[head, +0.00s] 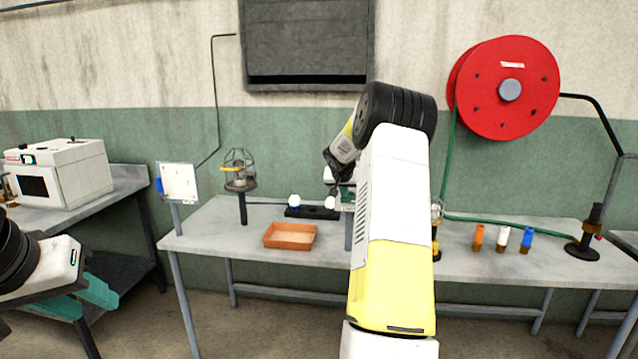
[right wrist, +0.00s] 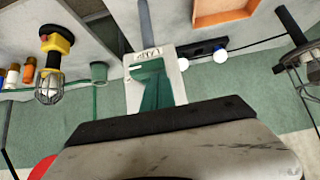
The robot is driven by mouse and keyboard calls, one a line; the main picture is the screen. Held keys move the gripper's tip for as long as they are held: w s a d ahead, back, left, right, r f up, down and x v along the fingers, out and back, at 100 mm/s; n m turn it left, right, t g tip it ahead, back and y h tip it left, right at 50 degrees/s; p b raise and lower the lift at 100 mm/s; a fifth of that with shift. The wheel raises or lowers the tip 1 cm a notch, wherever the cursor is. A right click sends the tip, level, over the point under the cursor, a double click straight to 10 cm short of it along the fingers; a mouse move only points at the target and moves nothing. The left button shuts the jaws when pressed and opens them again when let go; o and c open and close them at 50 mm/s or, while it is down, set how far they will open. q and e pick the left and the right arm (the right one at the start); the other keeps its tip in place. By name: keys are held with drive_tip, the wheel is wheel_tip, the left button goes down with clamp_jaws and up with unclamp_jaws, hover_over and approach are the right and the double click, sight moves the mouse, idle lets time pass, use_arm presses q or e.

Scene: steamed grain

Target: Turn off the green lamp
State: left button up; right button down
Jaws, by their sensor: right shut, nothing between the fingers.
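No lamp shows a clear green light. A caged lamp (head: 240,170) stands on the left of the table; part of it shows at the right edge of the right wrist view (right wrist: 300,55). A second caged lamp with a yellow and black base (right wrist: 50,80) is mostly behind my right arm in the head view. A white panel (right wrist: 133,97) on a post is in front of my right gripper (right wrist: 152,88), whose teal fingers are shut and empty and overlap it; contact cannot be told. My left gripper (head: 78,298) is open and empty at the lower left.
A white panel with a blue part (head: 180,183) stands at the table's left corner. An orange tray (head: 290,236), two white bulbs on a black base (head: 312,211), and orange, white and blue cylinders (head: 503,237) are on the table. A red hose reel (head: 505,120) hangs behind.

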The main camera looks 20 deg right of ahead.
drive_tip(key=shift+f, duration=0.15)
drive_tip(key=shift+w+a+f+n+g+h, duration=0.2)
drive_tip(key=shift+a+n+g+h, duration=0.15)
drive_tip(key=shift+n+h, duration=0.2)
idle(0.7)
drive_tip(key=f+n+g+h, duration=0.1)
drive_tip(key=n+h, duration=0.1)
drive_tip(key=h, duration=0.1)
drive_tip(key=a+f+n+h, duration=0.1)
drive_tip(key=f+n+h, duration=0.1)
drive_tip(key=n+h, duration=0.1)
drive_tip(key=f+n+g+h, duration=0.1)
drive_tip(key=f+n+h, duration=0.1)
drive_tip(key=h, duration=0.3)
drive_tip(key=shift+w+a+f+g, duration=0.15)
drive_tip(key=shift+w+f+g, duration=0.1)
drive_tip(key=shift+w+g, duration=0.1)
idle(0.5)
drive_tip(key=shift+f, duration=0.15)
idle(0.4)
idle(0.4)
